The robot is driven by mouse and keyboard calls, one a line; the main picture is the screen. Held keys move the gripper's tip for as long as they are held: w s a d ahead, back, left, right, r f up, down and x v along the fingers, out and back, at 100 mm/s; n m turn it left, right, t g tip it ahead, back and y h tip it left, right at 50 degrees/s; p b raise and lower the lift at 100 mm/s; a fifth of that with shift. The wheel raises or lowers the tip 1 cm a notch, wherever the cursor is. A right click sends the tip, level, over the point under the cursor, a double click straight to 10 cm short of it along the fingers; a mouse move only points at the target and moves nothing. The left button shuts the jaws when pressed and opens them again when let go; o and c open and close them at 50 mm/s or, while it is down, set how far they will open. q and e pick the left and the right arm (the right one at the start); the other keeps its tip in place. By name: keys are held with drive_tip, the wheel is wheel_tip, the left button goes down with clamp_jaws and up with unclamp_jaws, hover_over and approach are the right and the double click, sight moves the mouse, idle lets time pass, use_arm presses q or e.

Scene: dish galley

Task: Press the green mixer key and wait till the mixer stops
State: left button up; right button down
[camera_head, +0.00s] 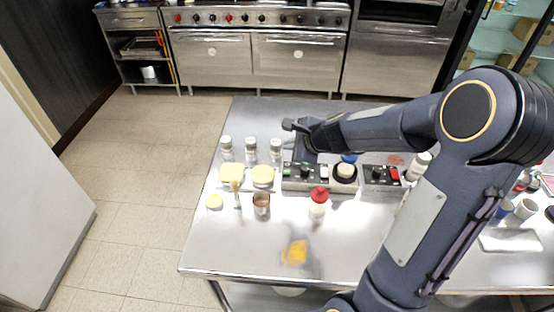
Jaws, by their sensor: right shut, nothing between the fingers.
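A grey box with a dark top (305,184) stands on the steel table, with a small green key (287,172) at its left end and a white key (323,171) further right. A round dark holder with a cream-coloured top (345,172) is at its right end. This looks like the mixer; whether it is running cannot be told. My right gripper (306,159) is shut and empty, pointing down over the back of the box, right of the green key. Its fingertips are small, and contact with the box cannot be told. My left gripper is not in view.
A second dark box (383,177) with a red key stands to the right. Several grey-lidded jars (250,147), pale round tubs (263,176), a copper-coloured cup (262,204) and a red-topped bottle (318,204) surround the mixer. The table's front left is mostly clear.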

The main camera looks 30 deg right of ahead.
sight(289, 173)
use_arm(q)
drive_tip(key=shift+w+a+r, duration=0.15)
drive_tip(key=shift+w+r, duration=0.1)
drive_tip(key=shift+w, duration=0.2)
use_arm(e)
drive_tip(key=shift+w+d+f+m+h, duration=0.15)
drive_tip(key=shift+w+d+f+m, duration=0.2)
drive_tip(key=shift+w, duration=0.15)
drive_tip(key=shift+w+d+f+m+h, duration=0.15)
drive_tip(key=shift+w+d+f+m, duration=0.1)
drive_tip(key=shift+w+m, duration=0.15)
